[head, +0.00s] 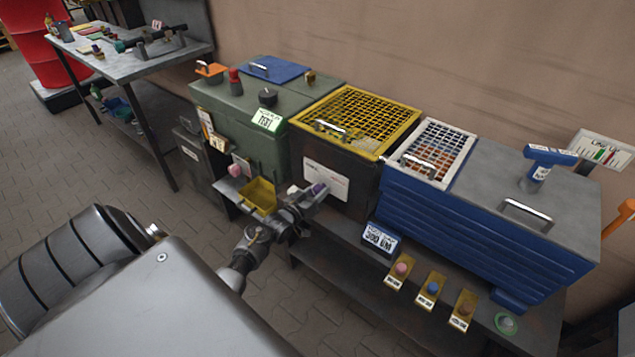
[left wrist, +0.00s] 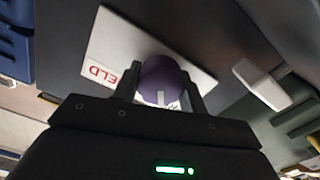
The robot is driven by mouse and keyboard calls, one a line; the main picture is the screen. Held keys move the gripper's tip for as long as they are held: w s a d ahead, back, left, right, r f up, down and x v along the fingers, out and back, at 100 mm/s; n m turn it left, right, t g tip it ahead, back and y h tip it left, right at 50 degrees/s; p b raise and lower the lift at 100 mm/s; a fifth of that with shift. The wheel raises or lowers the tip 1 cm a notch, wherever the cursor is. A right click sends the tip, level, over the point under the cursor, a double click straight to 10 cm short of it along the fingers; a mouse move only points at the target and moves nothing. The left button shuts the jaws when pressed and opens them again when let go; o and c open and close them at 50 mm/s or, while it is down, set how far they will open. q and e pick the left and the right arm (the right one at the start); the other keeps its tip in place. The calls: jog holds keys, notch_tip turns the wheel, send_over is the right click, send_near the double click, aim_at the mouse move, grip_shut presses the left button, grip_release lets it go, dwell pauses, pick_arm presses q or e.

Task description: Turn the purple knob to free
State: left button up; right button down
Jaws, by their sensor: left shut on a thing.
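The purple knob (head: 319,188) is on the front of the dark box with the yellow grid lid, at the lower edge of a white label plate (head: 327,180). My left gripper (head: 312,196) is at the knob, its fingers on either side. In the left wrist view the round purple knob (left wrist: 162,80) sits between the two fingers of my left gripper (left wrist: 160,90), which is shut on it. A pale mark shows on the knob's face. The plate (left wrist: 108,48) behind it carries red letters, "ELD" in view, the rest covered. My right gripper is not in view.
A green box (head: 262,144) with a yellow tray (head: 258,194) stands left of the dark box. A blue box (head: 470,225) stands right. Below it, several yellow-plated buttons (head: 431,289) line the bench edge. A grey table (head: 130,55) stands at the back left.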

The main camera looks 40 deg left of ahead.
pick_arm(q)
jog(key=shift+n, duration=0.5)
jog(key=o, duration=1)
jog(key=s, duration=1)
jog(key=shift+s+d, duration=0.1)
jog(key=shift+s, duration=0.3)
